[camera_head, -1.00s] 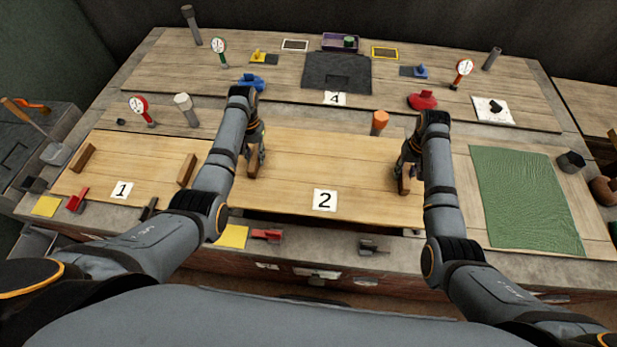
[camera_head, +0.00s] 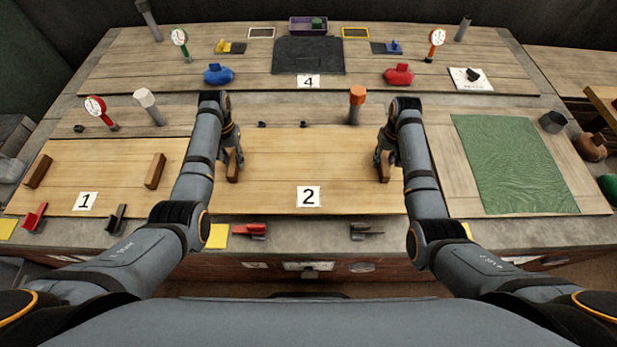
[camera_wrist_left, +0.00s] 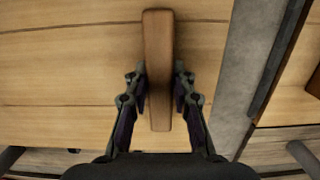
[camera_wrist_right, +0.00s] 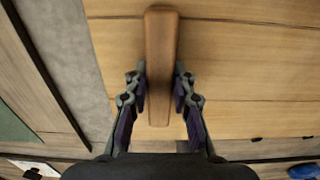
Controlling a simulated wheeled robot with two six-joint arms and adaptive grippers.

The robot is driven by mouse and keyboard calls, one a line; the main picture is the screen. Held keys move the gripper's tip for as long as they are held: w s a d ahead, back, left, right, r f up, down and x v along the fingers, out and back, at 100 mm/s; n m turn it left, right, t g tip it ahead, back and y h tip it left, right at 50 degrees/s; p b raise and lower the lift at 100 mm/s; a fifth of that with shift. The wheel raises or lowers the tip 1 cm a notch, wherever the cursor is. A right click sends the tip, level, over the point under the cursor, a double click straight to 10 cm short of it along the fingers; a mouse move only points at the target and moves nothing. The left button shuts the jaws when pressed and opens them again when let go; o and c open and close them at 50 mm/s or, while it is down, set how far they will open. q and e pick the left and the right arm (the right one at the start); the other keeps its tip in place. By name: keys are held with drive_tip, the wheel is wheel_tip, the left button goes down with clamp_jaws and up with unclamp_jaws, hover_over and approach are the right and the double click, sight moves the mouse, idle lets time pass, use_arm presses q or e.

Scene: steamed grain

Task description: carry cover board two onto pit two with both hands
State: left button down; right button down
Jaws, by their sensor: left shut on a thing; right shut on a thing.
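Cover board two (camera_head: 285,170) is a pale wooden board with a white "2" label, in the middle of the bench in the head view. It lies flat and level, and the pit under it is hidden. My left gripper (camera_head: 234,172) is shut on the brown handle at the board's left end; that handle fills the middle of the left wrist view (camera_wrist_left: 158,60). My right gripper (camera_head: 383,170) is shut on the brown handle at the right end, seen in the right wrist view (camera_wrist_right: 161,60). I cannot tell whether the board still hangs slightly above the bench.
Cover board one (camera_head: 110,170) lies to the left with two handles. A green cloth (camera_head: 515,165) lies to the right. An orange-topped post (camera_head: 356,104) stands behind board two. Red (camera_head: 250,230) and dark (camera_head: 366,232) clamps sit along the front edge.

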use_arm(q)
drive_tip(key=shift+w+f, duration=0.1)
use_arm(e)
drive_tip(key=shift+w+f, duration=0.1)
